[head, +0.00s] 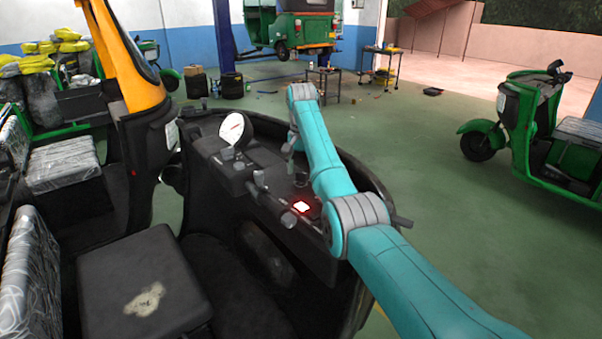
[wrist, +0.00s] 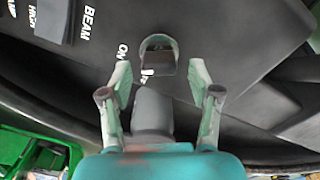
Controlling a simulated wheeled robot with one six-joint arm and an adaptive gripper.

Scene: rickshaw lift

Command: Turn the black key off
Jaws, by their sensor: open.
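The black key (wrist: 160,62) shows in the wrist view as a small dark piece with a rounded lighter rim, set in the dark dashboard panel. White "ON" lettering is printed just left of it. My gripper (wrist: 160,76) is open, with one finger on each side and the tips near the key's lower sides. I cannot tell whether either finger touches it. A grey cylindrical part shows between the fingers, and I cannot tell what it is. In the head view my gripper (head: 296,148) points down at the dashboard (head: 238,182); the key cannot be made out there.
A red light (head: 301,207) glows on the dashboard. A round white gauge (head: 235,129) stands left of the gripper. A black seat (head: 142,285) is at lower left. A green rickshaw (head: 540,140) stands at right, with open floor between.

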